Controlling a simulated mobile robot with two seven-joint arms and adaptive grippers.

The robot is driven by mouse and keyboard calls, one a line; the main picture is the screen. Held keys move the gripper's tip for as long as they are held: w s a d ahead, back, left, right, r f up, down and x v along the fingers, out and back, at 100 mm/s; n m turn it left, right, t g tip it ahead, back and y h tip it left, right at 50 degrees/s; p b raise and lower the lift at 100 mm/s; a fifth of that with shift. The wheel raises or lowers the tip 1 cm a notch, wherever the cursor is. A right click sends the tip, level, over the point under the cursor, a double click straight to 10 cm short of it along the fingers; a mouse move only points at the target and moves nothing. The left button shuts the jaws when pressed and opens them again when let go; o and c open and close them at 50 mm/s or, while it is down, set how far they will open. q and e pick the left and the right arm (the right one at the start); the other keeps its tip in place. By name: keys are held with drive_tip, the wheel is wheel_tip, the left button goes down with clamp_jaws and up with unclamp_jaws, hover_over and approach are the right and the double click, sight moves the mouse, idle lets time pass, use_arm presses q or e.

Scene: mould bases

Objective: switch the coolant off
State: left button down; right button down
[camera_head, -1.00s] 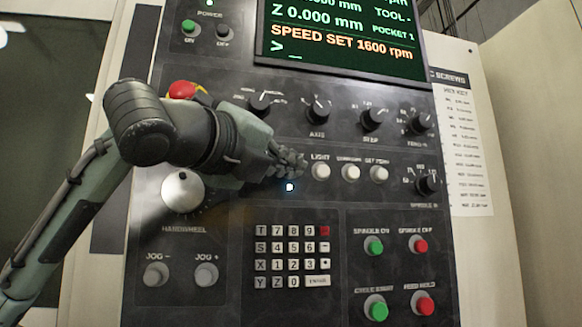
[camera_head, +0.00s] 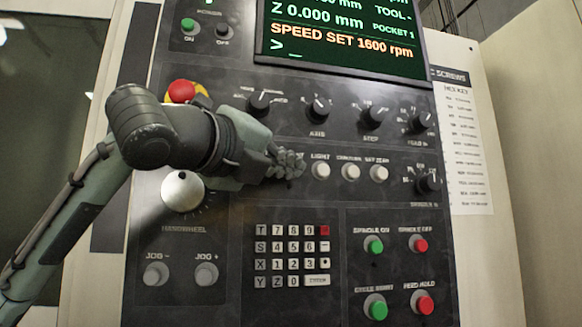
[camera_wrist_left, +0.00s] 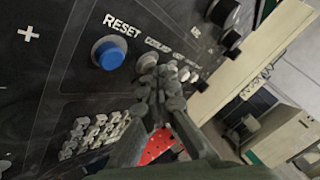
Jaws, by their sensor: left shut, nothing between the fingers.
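My left gripper (camera_head: 287,164) is shut and empty, its fingertips at the control panel (camera_head: 335,215) just left of the LIGHT button (camera_head: 320,170). The coolant button is hidden behind the fingers in the head view. In the left wrist view, a pale button (camera_wrist_left: 147,62) under the blurred coolant label stands close beyond the fingertips (camera_wrist_left: 160,82), right of the blue RESET button (camera_wrist_left: 108,53). I cannot tell whether the fingers touch it. No light shows below the fingertips in the head view. My right gripper is not in view.
More pale buttons (camera_head: 350,172) continue the row to the right. Selector knobs (camera_head: 318,109) stick out above, and the red emergency stop (camera_head: 181,91) is up left. The handwheel (camera_head: 183,191) is left below; the keypad (camera_head: 292,257) and spindle buttons are below.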

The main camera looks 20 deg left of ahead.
use_arm(q)
drive_tip(key=shift+s+d+p, duration=0.35)
drive_tip(key=shift+s+d, duration=0.05)
drive_tip(key=shift+s, duration=0.3)
drive_tip(key=shift+s+d, duration=0.7)
drive_tip(key=shift+s, duration=0.35)
drive_tip(key=shift+s+d, duration=0.7)
drive_tip(key=shift+s, duration=0.3)
